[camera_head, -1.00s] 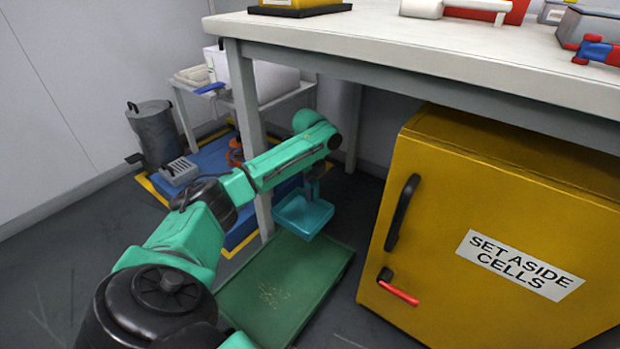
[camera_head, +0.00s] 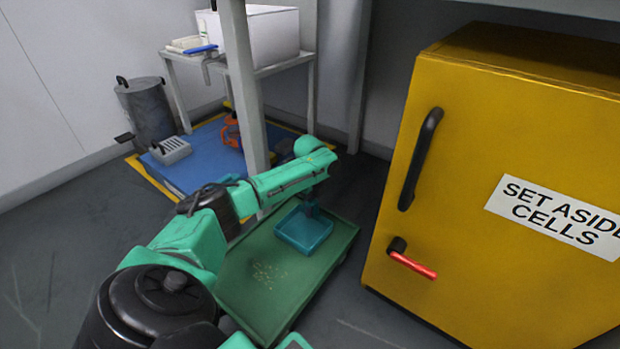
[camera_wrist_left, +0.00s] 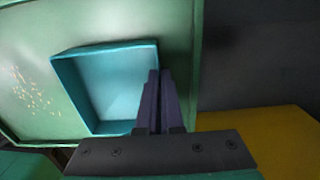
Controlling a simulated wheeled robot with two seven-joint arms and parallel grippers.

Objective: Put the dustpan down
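The teal dustpan (camera_head: 303,232) is over the far part of the green tray (camera_head: 240,300), level and open side up. I cannot tell whether it touches the tray. My left gripper (camera_head: 311,197) is above the pan's far right side, largely hidden by my arm. In the left wrist view the dustpan (camera_wrist_left: 112,85) lies beside the dark fingers (camera_wrist_left: 158,98), which are close together at its edge and appear shut on its handle. The handle itself is mostly hidden. My right gripper is not in view.
Pale crumbs (camera_head: 268,272) lie on the tray's near left part. A yellow cabinet (camera_head: 480,160) stands close on the right, with a black handle and red latch (camera_head: 415,265). A table leg (camera_head: 243,90) rises behind my arm. A blue mat (camera_head: 200,165) and grey bin (camera_head: 148,115) are farther left.

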